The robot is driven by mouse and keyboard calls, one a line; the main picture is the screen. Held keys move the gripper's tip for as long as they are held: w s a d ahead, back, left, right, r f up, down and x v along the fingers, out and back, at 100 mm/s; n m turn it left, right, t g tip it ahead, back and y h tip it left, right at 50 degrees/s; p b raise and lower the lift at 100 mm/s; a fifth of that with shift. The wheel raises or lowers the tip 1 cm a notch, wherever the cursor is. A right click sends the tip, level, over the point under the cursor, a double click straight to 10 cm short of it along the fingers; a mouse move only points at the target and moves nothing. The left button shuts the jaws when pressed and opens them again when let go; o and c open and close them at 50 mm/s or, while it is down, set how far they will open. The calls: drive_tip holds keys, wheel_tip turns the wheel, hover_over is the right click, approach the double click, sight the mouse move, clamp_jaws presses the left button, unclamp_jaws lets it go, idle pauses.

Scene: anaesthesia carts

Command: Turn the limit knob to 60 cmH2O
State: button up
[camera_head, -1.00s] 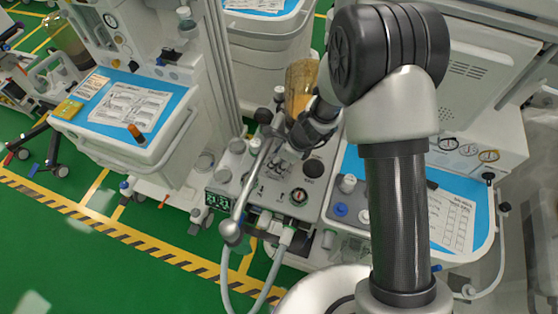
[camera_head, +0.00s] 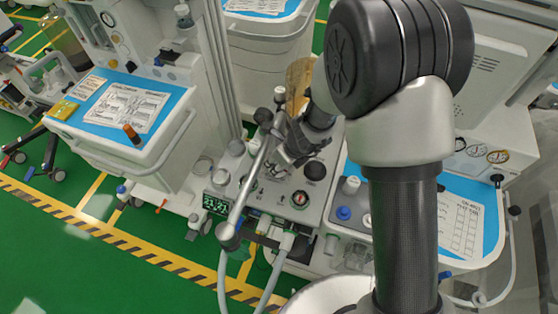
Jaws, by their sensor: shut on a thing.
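My gripper (camera_head: 284,160) reaches down over the grey control panel (camera_head: 262,222) of the middle anaesthesia machine. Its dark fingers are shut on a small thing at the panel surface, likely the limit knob. The fingers hide most of it, so its pointer and scale cannot be read. A silver tube arm (camera_head: 247,192) crosses the panel just left of the fingers.
A green digital display (camera_head: 217,205) is at the panel's left edge. Grey hoses (camera_head: 284,262) hang from the panel front. A cart with a blue top (camera_head: 110,122) stands to the left. Another blue-topped surface (camera_head: 490,222) with a paper is at right, partly behind my arm.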

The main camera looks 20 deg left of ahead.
drive_tip(key=o, duration=1.1)
drive_tip(key=v, duration=1.2)
drive_tip(key=shift+r, duration=0.1)
